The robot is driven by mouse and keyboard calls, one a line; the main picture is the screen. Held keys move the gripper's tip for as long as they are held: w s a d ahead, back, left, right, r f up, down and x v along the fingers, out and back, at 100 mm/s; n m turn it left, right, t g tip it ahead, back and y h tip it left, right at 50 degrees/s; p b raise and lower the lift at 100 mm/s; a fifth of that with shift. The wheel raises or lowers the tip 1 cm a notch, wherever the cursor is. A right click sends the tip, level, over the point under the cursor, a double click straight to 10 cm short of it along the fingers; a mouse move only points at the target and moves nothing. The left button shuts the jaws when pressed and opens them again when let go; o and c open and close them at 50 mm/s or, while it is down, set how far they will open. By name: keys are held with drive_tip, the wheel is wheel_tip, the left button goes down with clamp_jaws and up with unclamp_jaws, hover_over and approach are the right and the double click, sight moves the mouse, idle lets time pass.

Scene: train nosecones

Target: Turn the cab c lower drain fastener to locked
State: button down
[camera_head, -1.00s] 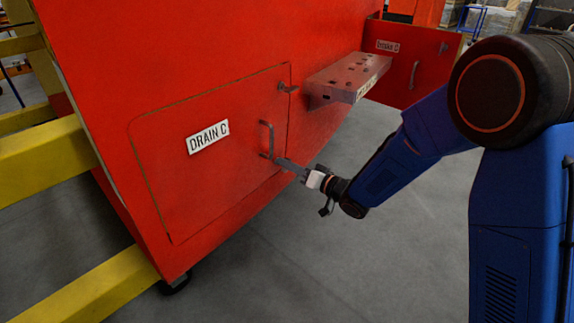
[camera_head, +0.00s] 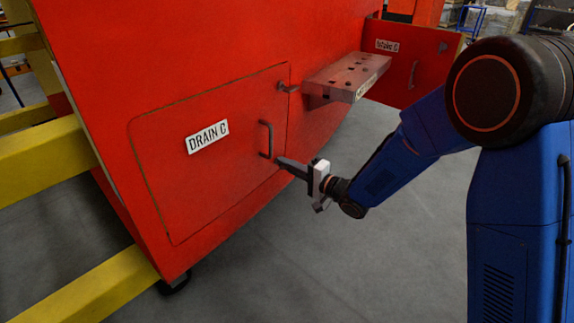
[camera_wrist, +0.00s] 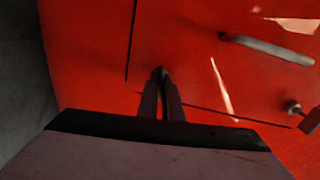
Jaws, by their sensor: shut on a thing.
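The red panel labelled DRAIN C (camera_head: 190,185) lies flush in the red cab side. Its lower fastener shows in the wrist view as a small dark tip (camera_wrist: 158,73) between my fingertips, mostly hidden by them. My gripper (camera_head: 283,161) reaches in from the right at the panel's right edge, below the bar handle (camera_head: 265,138). In the wrist view the fingers of my gripper (camera_wrist: 161,92) are close together on the fastener. The fastener's exact angle cannot be told. The upper drain fastener (camera_head: 288,88) is a grey lever near the panel's top right corner, also seen in the wrist view (camera_wrist: 295,108).
A perforated step block (camera_head: 345,80) juts out at the upper right of the panel. Beyond it an Intake C door (camera_head: 418,75) stands out from the cab. Yellow beams (camera_head: 40,160) are at left. The grey floor below right is clear.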

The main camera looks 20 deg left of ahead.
drive_tip(key=shift+m, duration=0.6)
drive_tip(key=c, duration=1.9)
unclamp_jaws()
drive_tip(key=shift+w, duration=0.1)
drive_tip(key=shift+c, duration=0.2)
drive_tip(key=v, duration=1.7)
drive_tip(key=shift+d, duration=0.2)
